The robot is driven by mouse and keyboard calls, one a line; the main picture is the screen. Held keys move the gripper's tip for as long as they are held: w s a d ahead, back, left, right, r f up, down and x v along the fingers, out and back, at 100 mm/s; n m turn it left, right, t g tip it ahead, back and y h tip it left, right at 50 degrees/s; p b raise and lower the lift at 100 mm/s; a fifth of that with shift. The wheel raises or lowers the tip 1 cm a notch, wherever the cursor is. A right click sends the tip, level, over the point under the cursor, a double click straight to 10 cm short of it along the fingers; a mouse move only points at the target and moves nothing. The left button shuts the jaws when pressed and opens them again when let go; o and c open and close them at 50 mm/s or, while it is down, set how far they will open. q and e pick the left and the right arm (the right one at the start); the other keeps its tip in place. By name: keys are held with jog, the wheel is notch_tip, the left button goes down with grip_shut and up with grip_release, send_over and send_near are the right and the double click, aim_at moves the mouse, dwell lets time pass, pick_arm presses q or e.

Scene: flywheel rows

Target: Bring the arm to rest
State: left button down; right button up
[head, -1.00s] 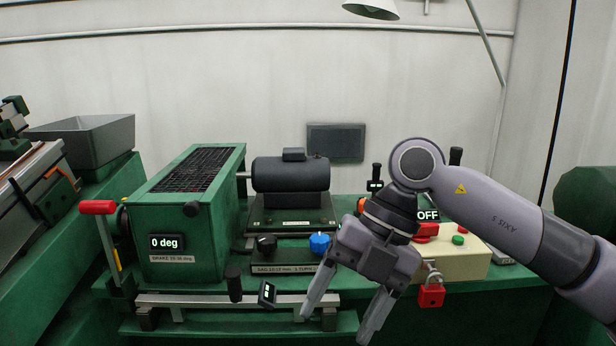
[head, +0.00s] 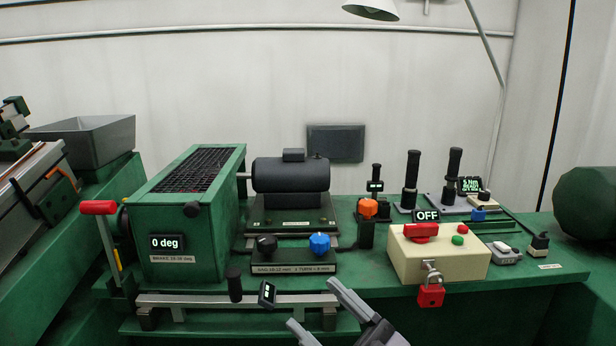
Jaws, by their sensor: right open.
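My right gripper (head: 318,309) shows at the bottom edge of the head view, right of the middle. Its two grey fingers are spread apart with nothing between them, so it is open and empty. The rest of the right arm is below the picture. The fingers appear in front of the green bench's front edge, and I see no contact with anything. My left gripper is not in view.
A green brake box (head: 186,225) reading "0 deg" has a red-handled lever (head: 98,208) at its left. A dark motor (head: 291,175) and a panel with a blue knob (head: 320,243) stand mid-bench. A cream switch box (head: 440,258) reads "OFF", with a red padlock (head: 431,295) hanging below.

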jog(key=s+d+f+m+h, duration=0.3)
jog(key=d+f+m+h, duration=0.4)
jog(key=f, duration=0.5)
jog(key=s+d+f+m+h, duration=0.3)
jog(key=d+f+m+h, duration=0.3)
jog(key=f+h, duration=0.45)
jog(key=s+d+f+g, duration=0.4)
jog(key=s+f, duration=0.5)
notch_tip(320, 180, up, 12)
jog(key=d+p, duration=0.1)
jog(key=p, duration=1.3)
jog(key=shift+r+t+p, duration=0.15)
jog(key=shift+t+p, duration=0.15)
jog(key=shift+w, duration=0.1)
